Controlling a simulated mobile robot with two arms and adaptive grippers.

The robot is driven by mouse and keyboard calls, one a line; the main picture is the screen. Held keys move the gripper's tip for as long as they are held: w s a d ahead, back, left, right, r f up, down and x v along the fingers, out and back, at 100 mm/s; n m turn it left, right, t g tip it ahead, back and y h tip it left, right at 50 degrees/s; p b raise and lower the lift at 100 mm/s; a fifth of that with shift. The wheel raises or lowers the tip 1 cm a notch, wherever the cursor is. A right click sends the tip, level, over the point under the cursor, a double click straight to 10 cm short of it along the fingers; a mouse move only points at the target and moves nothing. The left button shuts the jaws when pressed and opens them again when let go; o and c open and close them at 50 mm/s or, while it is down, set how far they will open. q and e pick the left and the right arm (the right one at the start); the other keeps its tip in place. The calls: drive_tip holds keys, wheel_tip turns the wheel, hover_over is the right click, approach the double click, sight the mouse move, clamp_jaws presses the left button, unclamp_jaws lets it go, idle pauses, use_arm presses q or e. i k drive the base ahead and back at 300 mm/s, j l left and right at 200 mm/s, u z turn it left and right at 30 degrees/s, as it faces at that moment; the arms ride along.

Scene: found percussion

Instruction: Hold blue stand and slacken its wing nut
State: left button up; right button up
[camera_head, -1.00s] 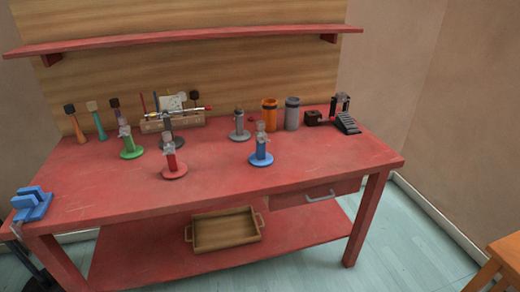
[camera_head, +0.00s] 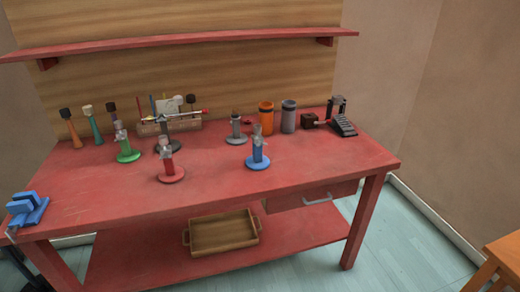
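The blue stand (camera_head: 257,154) stands upright on the red workbench, right of the middle, on a round blue base. A grey fitting shows at its top; the wing nut is too small to make out clearly. Neither of my grippers is in view, and nothing touches the stand.
Red (camera_head: 170,170), green (camera_head: 126,150) and grey stands share the red bench (camera_head: 330,172). Orange (camera_head: 266,117) and grey (camera_head: 289,116) cups, a pedal (camera_head: 341,122) and a wooden rack stand behind. A blue vise (camera_head: 28,209) sits at the left corner. The front right is clear.

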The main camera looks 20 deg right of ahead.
sight(259, 144)
drive_tip(key=i+l+z, duration=0.2)
drive_tip(key=i, duration=0.3)
drive_tip(key=i+l+z, duration=0.2)
drive_tip(key=i, duration=0.3)
